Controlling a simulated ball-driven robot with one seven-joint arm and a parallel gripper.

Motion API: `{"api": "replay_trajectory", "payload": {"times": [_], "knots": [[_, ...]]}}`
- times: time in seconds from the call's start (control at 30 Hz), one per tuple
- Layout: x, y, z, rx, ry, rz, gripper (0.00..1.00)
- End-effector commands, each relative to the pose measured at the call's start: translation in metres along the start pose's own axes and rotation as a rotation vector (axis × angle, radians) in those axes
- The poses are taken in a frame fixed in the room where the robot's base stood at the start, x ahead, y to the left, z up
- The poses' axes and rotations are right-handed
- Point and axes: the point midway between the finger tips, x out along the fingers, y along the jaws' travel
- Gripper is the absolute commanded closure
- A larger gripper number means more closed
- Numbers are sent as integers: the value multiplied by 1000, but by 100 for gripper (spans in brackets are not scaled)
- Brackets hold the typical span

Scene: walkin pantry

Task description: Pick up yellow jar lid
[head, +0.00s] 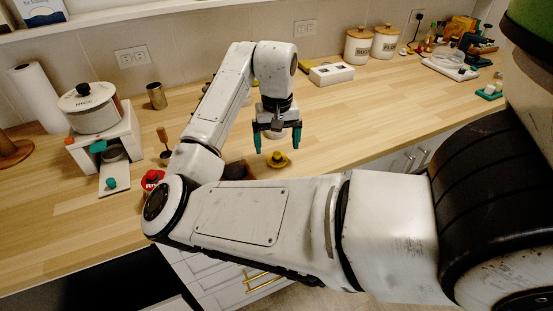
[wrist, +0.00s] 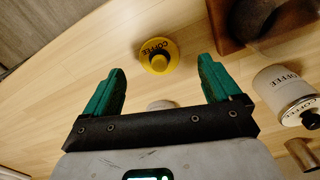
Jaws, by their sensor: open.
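The yellow jar lid (head: 278,159) lies on the wooden counter near its front edge. It is a round yellow disc with a knob, and the word COFFEE shows on it in the wrist view (wrist: 158,57). My gripper (head: 277,150) has green fingers and is open above the counter, close to the lid in the head view. In the wrist view my gripper (wrist: 162,85) is empty, and the lid shows beyond the fingertips, roughly centred between them. The fingers do not appear to touch the lid.
A red lid (head: 152,178) lies left of my arm. A white RICE pot (head: 92,108) stands on a small white stand at the left. A white box (head: 331,73) and two canisters (head: 358,46) stand at the back. A COFFEE jar (wrist: 283,92) shows at right in the wrist view.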

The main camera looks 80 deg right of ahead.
Motion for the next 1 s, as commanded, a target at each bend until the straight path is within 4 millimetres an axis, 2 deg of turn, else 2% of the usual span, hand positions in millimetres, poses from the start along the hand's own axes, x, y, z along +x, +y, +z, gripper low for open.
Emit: {"api": "replay_trajectory", "payload": {"times": [0.2, 0.3, 0.57, 1.0], "knots": [[31, 1, -6, -3, -3, 0, 9], [40, 1, -5, -2, -2, -1, 9], [43, 1, -6, -2, 0, -1, 9], [42, 1, -6, -1, -1, -1, 50]]}}
